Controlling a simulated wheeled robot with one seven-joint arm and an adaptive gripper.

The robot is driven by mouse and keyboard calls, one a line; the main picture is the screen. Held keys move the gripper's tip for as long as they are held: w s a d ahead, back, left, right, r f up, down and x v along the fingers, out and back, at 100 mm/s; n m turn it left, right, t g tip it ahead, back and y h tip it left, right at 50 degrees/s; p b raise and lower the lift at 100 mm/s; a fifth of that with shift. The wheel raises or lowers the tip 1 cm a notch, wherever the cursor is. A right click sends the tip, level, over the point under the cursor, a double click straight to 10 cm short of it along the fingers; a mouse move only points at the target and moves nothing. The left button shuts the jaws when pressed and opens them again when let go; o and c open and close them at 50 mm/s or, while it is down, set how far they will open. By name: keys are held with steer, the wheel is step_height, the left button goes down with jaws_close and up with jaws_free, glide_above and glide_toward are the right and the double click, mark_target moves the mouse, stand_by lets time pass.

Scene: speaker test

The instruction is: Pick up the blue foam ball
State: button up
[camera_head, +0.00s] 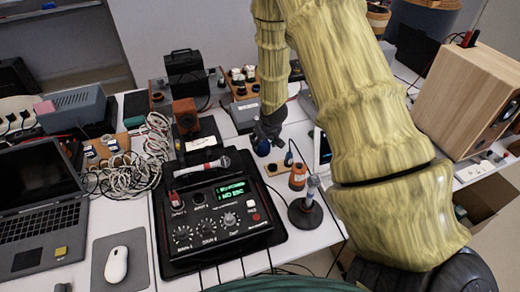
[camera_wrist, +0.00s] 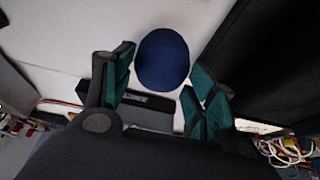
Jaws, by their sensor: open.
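The blue foam ball (camera_wrist: 162,58) shows in the wrist view, dark blue and round, over a white surface. My gripper (camera_wrist: 161,70) is open, with one teal-padded finger on each side of the ball. Gaps show between the ball and both fingers; I cannot tell how far the ball is in depth. In the head view my gripper (camera_head: 268,130) points down at the middle of the table, and the ball (camera_head: 262,147) shows partly at its fingertips.
A black mixer box (camera_head: 215,215) with a microphone on it stands front left of my gripper. An orange bottle (camera_head: 298,177) and a microphone on a round stand (camera_head: 306,210) are close by at the front right. A wooden speaker (camera_head: 470,100) stands at the right.

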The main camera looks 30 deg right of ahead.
mark_target(263, 143)
steer(key=b+x, duration=0.1)
steer(key=x, duration=0.1)
steer(key=shift+f, duration=0.35)
steer(key=shift+w+f+b, duration=0.25)
steer(key=shift+f+b, duration=0.15)
steer(key=shift+b, duration=0.1)
steer(key=shift+c, duration=0.2)
steer(key=c, duration=0.3)
steer(key=shift+r, duration=0.1)
steer(key=shift+c, duration=0.2)
